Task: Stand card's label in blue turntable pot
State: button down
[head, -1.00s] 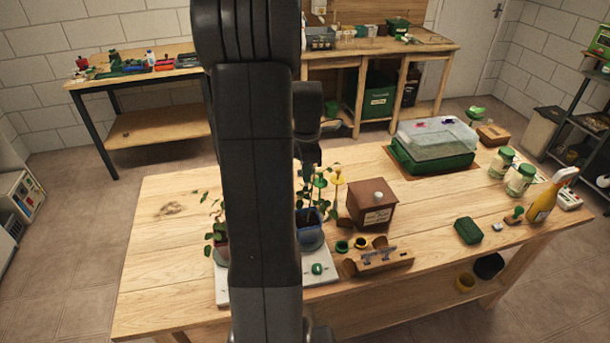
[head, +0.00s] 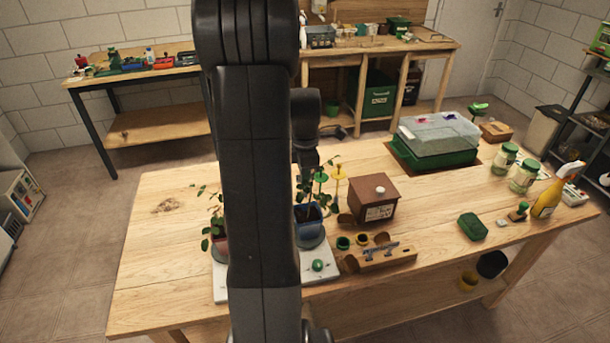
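A blue pot (head: 308,221) with a leafy seedling stands on a grey round turntable (head: 311,240), just right of my dark arm, which covers its left edge. A second pot (head: 220,243) with a seedling shows partly at the arm's left. A yellow-topped label stake (head: 338,184) and a green-topped one (head: 320,178) stand behind the blue pot. A pale card (head: 379,212) is on the front of a brown wooden box; its print is too small to read. My gripper (head: 308,174) is above and behind the blue pot; its fingers are too dark and small to judge.
A white base (head: 322,271) with a green button (head: 318,265) lies under the pots. A wooden holder (head: 386,256) and small round cups (head: 362,239) are to the right. A green propagator (head: 434,155) and spray bottle (head: 548,197) stand farther right. The table's left is clear.

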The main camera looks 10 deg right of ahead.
jog(key=shift+f+b, duration=2.8)
jog(key=shift+f, duration=1.3)
jog(key=c, duration=1.6)
grip_release()
jog(key=shift+r, duration=0.1)
notch_tip(320, 180, up, 14)
jog(key=shift+f, duration=0.15)
